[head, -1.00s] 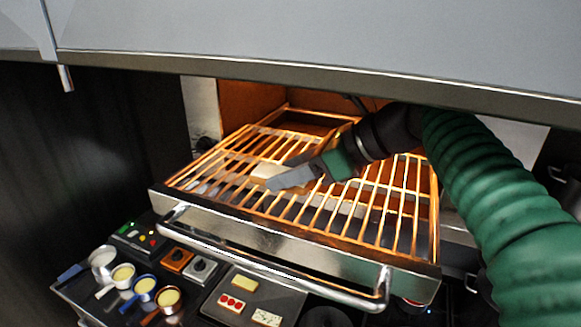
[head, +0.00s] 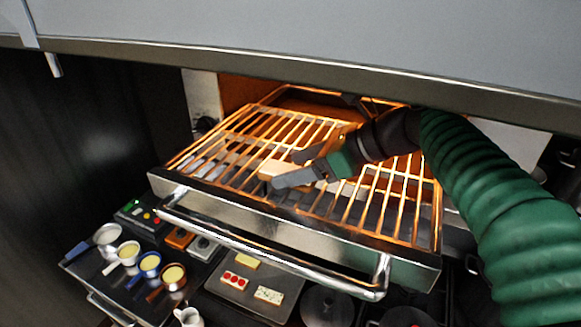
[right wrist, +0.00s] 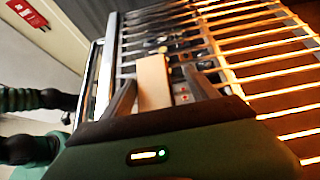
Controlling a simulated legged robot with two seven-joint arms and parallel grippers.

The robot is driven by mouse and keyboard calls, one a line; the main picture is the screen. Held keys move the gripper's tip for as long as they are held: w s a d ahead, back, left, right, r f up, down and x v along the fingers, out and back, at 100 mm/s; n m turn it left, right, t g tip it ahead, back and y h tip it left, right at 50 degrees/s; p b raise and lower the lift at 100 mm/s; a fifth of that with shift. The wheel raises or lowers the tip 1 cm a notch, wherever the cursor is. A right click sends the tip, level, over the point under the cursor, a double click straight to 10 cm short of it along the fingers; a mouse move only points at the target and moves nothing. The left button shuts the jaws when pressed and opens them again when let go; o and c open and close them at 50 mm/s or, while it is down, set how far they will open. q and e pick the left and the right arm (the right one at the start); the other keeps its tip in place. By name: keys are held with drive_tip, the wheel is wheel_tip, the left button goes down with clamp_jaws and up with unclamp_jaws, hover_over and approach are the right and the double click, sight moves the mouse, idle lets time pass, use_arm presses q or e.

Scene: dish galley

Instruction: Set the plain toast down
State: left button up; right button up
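The plain toast (head: 278,168) is a pale tan slab at the wire rack (head: 235,141) of the pulled-out grill drawer. My right gripper (head: 290,170) is over the rack, its dark fingers spread on either side of the toast. In the right wrist view the toast (right wrist: 153,82) lies between the fingers, with a visible gap on the right finger's side; the left finger is very close to it or touching. The toast looks flat on the bars, though its underside is hidden. My left gripper is not in view.
The drawer's bar handle (head: 270,248) juts out in front. Below it are a dark tray (head: 230,288) with several food pieces and several small cups (head: 150,262). A grey hood (head: 320,35) overhangs the grill. Bare rack lies left and right of the gripper.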

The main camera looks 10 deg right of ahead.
drive_tip(key=shift+s+d+f, duration=0.1)
drive_tip(key=shift+s+d, duration=0.05)
drive_tip(key=shift+d, duration=0.5)
drive_tip(key=shift+s+d, duration=0.15)
drive_tip(key=shift+s, duration=0.05)
drive_tip(key=shift+r, duration=0.35)
drive_tip(key=b+v, duration=0.1)
drive_tip(key=v, duration=0.3)
drive_tip(key=shift+s+d+r, duration=0.2)
drive_tip(key=shift+r, duration=0.1)
drive_tip(key=v, duration=0.6)
drive_tip(key=shift+s+d+r+b, duration=0.1)
drive_tip(key=shift+s+d+b, duration=0.1)
drive_tip(key=shift+b, duration=0.2)
drive_tip(key=shift+d, duration=0.3)
drive_tip(key=shift+w+a, duration=0.1)
drive_tip(key=shift+a, duration=0.15)
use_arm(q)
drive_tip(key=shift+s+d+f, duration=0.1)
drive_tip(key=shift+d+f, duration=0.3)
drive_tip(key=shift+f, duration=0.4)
use_arm(e)
drive_tip(key=shift+a, duration=0.1)
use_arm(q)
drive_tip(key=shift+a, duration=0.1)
use_arm(e)
drive_tip(key=shift+a+r, duration=0.1)
drive_tip(key=shift+a, duration=0.05)
